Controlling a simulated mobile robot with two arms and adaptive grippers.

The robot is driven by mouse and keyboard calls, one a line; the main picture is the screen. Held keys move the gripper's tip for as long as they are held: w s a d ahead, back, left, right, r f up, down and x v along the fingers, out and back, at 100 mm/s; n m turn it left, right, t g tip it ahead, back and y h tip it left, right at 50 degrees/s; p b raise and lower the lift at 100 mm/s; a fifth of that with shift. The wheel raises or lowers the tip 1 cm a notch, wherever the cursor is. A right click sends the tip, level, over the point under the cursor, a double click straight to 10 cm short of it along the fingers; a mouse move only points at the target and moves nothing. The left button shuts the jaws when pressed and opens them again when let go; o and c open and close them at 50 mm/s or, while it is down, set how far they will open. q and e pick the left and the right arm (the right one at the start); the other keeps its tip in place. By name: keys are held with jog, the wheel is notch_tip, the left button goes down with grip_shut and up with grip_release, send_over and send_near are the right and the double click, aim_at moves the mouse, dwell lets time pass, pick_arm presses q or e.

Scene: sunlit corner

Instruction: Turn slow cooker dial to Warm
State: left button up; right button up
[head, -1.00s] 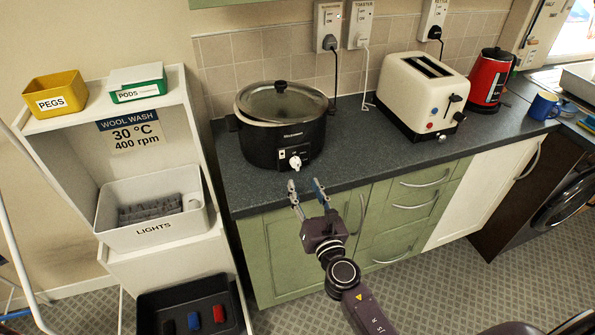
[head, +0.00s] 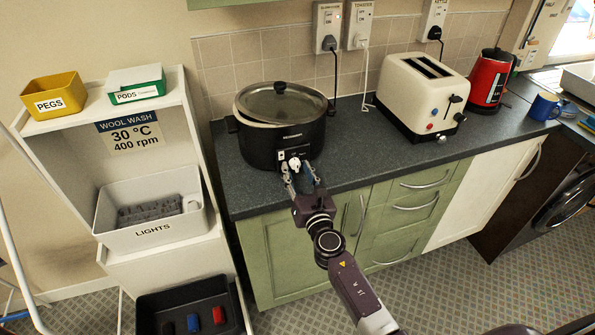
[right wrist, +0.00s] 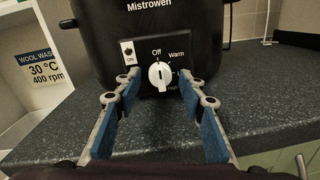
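The black slow cooker (head: 262,145) stands on the dark counter with its glass lid (head: 282,101) on. Its white dial (right wrist: 160,75) is on the front panel, with Off at upper left, Warm at upper right and High at lower right. The dial's dark mark looks roughly upright, nearest Off; its exact setting is hard to tell. My right gripper (right wrist: 158,95) is open, its blue-padded fingers on either side of the dial and apart from it. In the head view the right gripper (head: 299,178) is at the cooker's front. My left gripper is not in view.
A cream toaster (head: 420,100) and red kettle (head: 490,80) stand to the right on the counter (head: 365,150). A white shelf unit with a LIGHTS bin (head: 150,232) stands to the left. Counter between cooker and toaster is mostly clear.

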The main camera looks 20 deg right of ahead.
grip_shut()
jog(key=shift+m, duration=0.3)
jog(key=m, duration=0.8)
jog(key=shift+r+m+g, duration=0.1)
jog(key=shift+m+g, duration=0.2)
jog(key=shift+m, duration=0.1)
dwell(0.4)
jog(key=shift+o, duration=0.8)
grip_release()
jog(key=s, duration=1.2)
jog(key=shift+r, duration=0.3)
